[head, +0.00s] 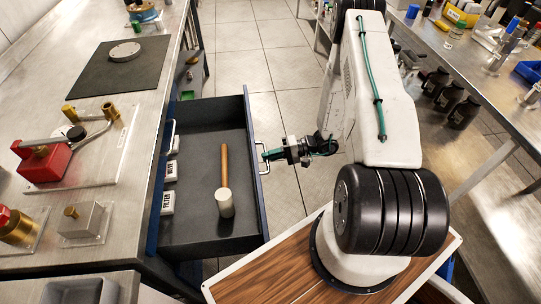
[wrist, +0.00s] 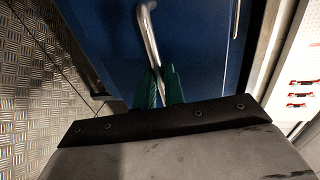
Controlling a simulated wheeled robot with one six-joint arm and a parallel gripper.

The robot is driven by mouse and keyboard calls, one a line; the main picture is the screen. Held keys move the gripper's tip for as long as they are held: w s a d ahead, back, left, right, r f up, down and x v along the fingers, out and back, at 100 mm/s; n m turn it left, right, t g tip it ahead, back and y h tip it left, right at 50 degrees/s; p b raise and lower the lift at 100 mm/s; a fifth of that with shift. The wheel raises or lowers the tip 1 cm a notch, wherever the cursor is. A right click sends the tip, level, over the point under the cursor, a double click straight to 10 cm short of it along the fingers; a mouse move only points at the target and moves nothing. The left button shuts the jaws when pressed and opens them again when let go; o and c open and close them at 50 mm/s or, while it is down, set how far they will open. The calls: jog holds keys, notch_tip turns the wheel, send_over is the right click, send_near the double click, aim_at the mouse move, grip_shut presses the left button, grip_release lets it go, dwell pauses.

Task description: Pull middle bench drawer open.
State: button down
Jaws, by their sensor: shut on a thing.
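The blue-fronted bench drawer (head: 205,245) stands pulled out from the bench, its grey inside showing. A mallet with a wooden handle (head: 225,185) and several white labelled boxes (head: 168,202) lie in it. The drawer's metal bar handle (head: 262,146) is on its front face. My gripper (head: 266,156) is at this handle, coming from the right. In the wrist view the green fingers (wrist: 159,88) are closed about the lower part of the bent metal handle (wrist: 148,30), in front of the blue drawer front (wrist: 195,45). The exact contact is partly hidden by the fingers.
The steel bench top (head: 130,215) on the left holds a red-bodied fixture (head: 45,163) and a dark mat (head: 110,68). A second bench with black bottles (head: 448,97) stands at the right. Tiled floor (head: 275,70) lies open between the benches.

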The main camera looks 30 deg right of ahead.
jog(key=c, duration=1.5)
grip_release()
jog(key=shift+d, duration=0.1)
jog(key=v, duration=0.7)
jog(key=shift+s+d, duration=0.2)
jog(key=shift+d, duration=0.15)
